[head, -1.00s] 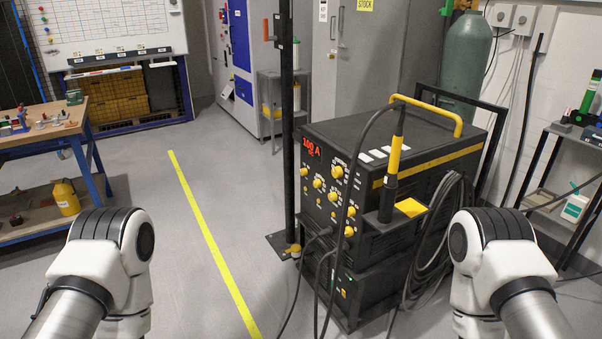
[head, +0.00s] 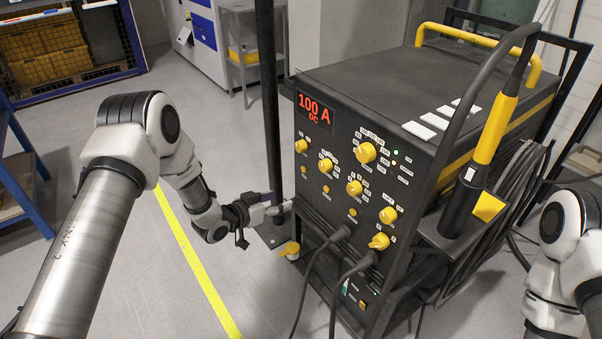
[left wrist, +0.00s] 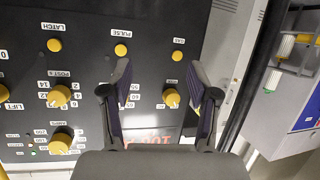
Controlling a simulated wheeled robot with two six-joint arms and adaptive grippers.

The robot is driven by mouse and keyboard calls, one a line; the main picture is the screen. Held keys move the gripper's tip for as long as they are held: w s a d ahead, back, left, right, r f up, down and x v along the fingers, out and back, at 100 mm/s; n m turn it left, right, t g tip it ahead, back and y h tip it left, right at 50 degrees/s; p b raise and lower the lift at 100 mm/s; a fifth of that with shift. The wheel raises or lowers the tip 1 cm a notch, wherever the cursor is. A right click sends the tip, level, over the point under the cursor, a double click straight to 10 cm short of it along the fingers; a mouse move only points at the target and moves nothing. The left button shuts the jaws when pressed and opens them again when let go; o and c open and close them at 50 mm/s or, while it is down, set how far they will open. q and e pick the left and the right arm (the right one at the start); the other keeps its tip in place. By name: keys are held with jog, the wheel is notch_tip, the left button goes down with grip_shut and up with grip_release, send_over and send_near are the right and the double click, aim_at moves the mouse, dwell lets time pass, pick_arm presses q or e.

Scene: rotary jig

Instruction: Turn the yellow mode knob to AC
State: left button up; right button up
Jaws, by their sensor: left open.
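The dark welding machine (head: 420,80) has several yellow knobs on its front panel. Its red display (head: 315,109) reads 100 A DC. The yellow knob at the panel's upper left (head: 301,146), under the display, appears to be the mode knob; its markings are too small to read. My left gripper (head: 278,207) is low beside the panel's left edge, below that knob. In the left wrist view, rotated, the open left gripper (left wrist: 158,95) has this knob (left wrist: 171,97) between its fingers in the picture, apart from them. The left finger hides a neighbouring knob. My right gripper is out of view.
Other knobs, such as the large one (head: 365,152), sit close by on the panel. Cables (head: 342,262) hang from the lower front. A black post (head: 270,90) stands behind my left gripper. A torch (head: 492,135) rests on the machine's right side.

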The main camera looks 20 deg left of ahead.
pick_arm(q)
jog(key=w+a+r+m+t+h+b, duration=0.2)
jog(key=w+r, duration=0.1)
jog(key=w, duration=0.2)
jog(key=m+h, duration=0.2)
jog(key=m, duration=0.1)
send_near(298, 148)
jog(key=w, duration=0.1)
jog(key=shift+n, duration=0.3)
jog(key=b+x, duration=0.1)
jog(key=x, duration=0.7)
jog(key=shift+d, duration=0.2)
jog(key=shift+s, duration=0.1)
grip_shut()
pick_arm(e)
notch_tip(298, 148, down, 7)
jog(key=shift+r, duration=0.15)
